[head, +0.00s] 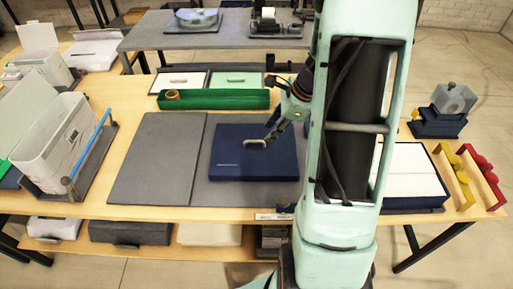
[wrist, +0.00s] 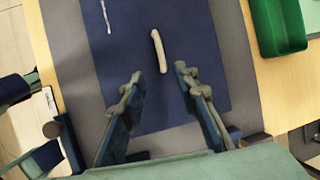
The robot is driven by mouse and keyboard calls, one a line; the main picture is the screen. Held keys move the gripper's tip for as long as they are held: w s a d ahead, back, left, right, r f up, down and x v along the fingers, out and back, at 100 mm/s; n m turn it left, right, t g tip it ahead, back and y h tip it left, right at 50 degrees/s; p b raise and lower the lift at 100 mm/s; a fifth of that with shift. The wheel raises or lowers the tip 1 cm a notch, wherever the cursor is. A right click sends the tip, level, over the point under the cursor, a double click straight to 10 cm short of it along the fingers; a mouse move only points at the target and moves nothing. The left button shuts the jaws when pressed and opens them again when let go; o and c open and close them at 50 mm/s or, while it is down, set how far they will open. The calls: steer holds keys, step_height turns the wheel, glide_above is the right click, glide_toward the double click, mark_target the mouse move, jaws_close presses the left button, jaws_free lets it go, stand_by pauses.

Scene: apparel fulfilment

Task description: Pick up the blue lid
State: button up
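The blue lid (head: 240,164) is a flat dark-blue square with a pale handle (head: 255,142) on top, lying on a grey mat at the middle of the table. In the wrist view the lid (wrist: 110,60) fills much of the middle, with its cream handle (wrist: 158,51) just beyond the fingertips. My gripper (head: 277,125) is above the lid near the handle. In the wrist view my gripper (wrist: 157,78) is open, its two fingers apart with nothing between them; the handle lines up with the gap.
A green tray (head: 212,99) lies behind the lid, also at the wrist view's upper right (wrist: 278,28). A white bin (head: 60,140) stands at left. A blue box with white contents (head: 408,172) is right of my arm. The left grey mat (head: 157,158) is bare.

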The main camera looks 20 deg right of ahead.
mark_target(262, 141)
steer(key=shift+x, duration=3.6)
steer(key=shift+w+d, duration=0.1)
steer(key=shift+w, duration=0.05)
steer(key=shift+c, duration=0.5)
steer(key=shift+r, duration=0.1)
jaws_close()
